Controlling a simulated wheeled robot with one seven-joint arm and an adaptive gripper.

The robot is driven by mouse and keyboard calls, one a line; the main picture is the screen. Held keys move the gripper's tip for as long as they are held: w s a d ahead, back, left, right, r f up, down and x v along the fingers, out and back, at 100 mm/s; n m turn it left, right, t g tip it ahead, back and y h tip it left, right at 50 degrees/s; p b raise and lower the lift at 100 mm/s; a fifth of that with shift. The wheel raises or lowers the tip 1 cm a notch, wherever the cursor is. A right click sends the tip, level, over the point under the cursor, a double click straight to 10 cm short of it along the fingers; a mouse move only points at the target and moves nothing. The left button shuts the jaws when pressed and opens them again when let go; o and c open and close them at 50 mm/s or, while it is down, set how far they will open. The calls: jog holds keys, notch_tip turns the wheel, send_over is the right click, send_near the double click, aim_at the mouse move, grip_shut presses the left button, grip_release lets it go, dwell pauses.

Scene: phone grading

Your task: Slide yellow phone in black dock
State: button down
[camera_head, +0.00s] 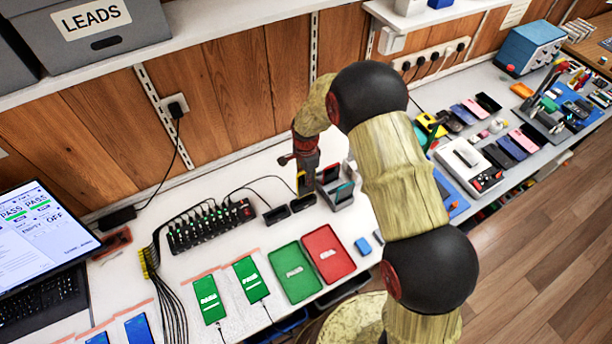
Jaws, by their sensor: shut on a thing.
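My gripper (303,168) points down over the white bench, near the wall, and is shut on the yellow phone (301,184). Only a narrow yellow strip of the phone shows, roughly upright below the fingers. A black dock (303,203) sits just below the phone. Whether the phone's lower edge touches it or is inside it, I cannot tell. A second, similar black dock (275,215) lies to its left, with no phone in it.
A grey stand (341,196) with phones in it stands close to the right of my gripper. A multi-port hub (208,227) with cables lies left. Green (279,270) and red (327,252) trays lie in front. My arm hides part of the bench on the right.

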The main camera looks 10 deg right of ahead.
aim_at(303, 191)
jog(key=shift+w+a+f, duration=0.15)
jog(key=shift+w+a, duration=0.25)
jog(key=shift+a, duration=0.05)
jog(key=shift+f+b, duration=1)
jog(key=shift+f, duration=1)
jog(key=shift+f+b, duration=0.35)
jog(key=shift+b, duration=0.1)
jog(key=shift+f+b, duration=0.3)
jog(key=shift+f, duration=0.15)
jog(key=shift+f, duration=0.15)
jog(key=shift+f+b, duration=0.45)
jog(key=shift+f, duration=0.05)
jog(key=shift+f, duration=0.15)
dwell(0.4)
jog(key=shift+f+b, duration=0.45)
jog(key=shift+f, duration=0.05)
